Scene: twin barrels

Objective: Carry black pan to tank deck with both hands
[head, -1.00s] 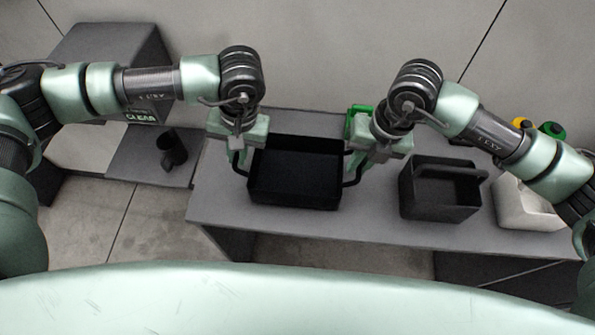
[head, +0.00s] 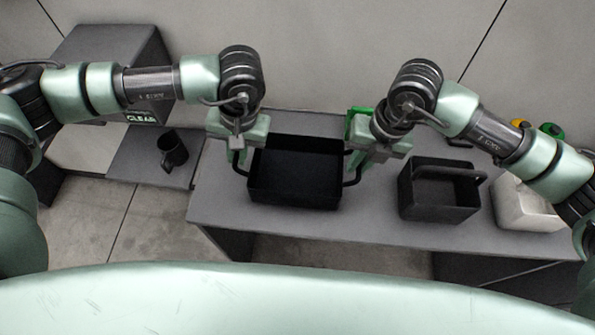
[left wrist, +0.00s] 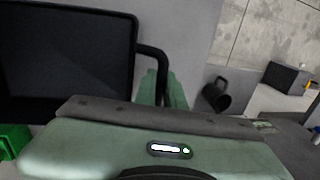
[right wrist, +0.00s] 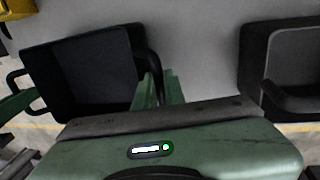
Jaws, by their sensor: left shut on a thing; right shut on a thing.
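The black pan (head: 295,178) is a deep rectangular tray with a loop handle at each side. In the head view it is over the grey table, between my two grippers; whether it touches the table I cannot tell. My left gripper (head: 241,166) is shut on its left handle, which shows in the left wrist view (left wrist: 155,60). My right gripper (head: 356,174) is shut on its right handle, which shows in the right wrist view (right wrist: 152,68). The pan looks empty and roughly level. I cannot tell which surface is the tank deck.
A black caddy with a handle (head: 437,190) and a white bin (head: 530,205) stand to the right on the table (head: 330,222). A green object (head: 360,122) is behind my right gripper.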

